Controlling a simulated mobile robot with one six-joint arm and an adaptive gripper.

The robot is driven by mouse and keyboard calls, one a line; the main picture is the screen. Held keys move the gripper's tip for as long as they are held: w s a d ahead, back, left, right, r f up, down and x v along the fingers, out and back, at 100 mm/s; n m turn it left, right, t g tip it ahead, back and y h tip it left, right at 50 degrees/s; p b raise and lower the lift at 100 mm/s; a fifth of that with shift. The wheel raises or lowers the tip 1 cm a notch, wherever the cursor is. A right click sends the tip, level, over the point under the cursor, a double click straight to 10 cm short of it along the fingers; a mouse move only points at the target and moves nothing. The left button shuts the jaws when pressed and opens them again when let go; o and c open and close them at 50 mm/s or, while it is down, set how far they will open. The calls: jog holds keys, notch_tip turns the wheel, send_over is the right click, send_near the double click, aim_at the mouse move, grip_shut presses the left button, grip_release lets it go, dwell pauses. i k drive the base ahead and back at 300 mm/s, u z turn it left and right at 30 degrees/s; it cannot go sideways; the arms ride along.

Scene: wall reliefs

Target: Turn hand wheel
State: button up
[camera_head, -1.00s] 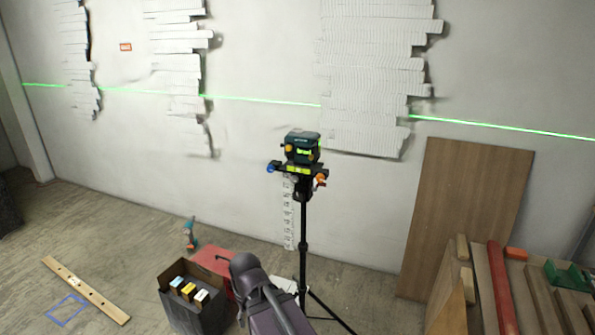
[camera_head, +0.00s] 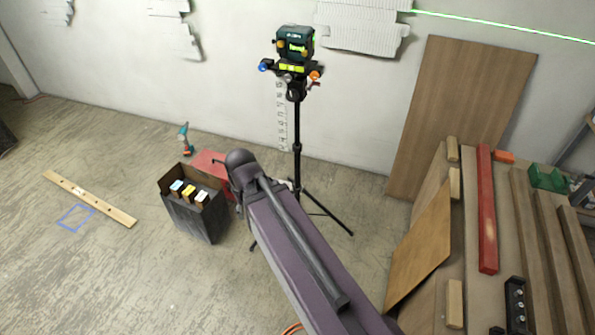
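A green laser level (camera_head: 295,43) stands on a black tripod (camera_head: 297,135) in front of the wall. Under the level is a mount with a yellow-green bubble vial (camera_head: 292,68). A blue knob (camera_head: 263,66) is on the mount's left side and an orange knob (camera_head: 315,76) is on its right. I cannot tell which of these is the hand wheel. My purple-grey arm reaches up from the bottom, its dark rounded joint below and left of the mount. My gripper does not show.
A black box (camera_head: 200,212) with small cartons stands left of my arm, near a red case (camera_head: 209,162) and a drill (camera_head: 185,139). A wooden bar (camera_head: 90,199) lies on the floor. A brown board (camera_head: 460,110) leans on the wall; a timber-laden bench is at right.

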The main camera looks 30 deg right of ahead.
aim_at(292, 95)
jog(key=k, duration=1.35)
jog(key=u, duration=0.5)
jog(key=i, duration=1.85)
jog(key=z, duration=0.5)
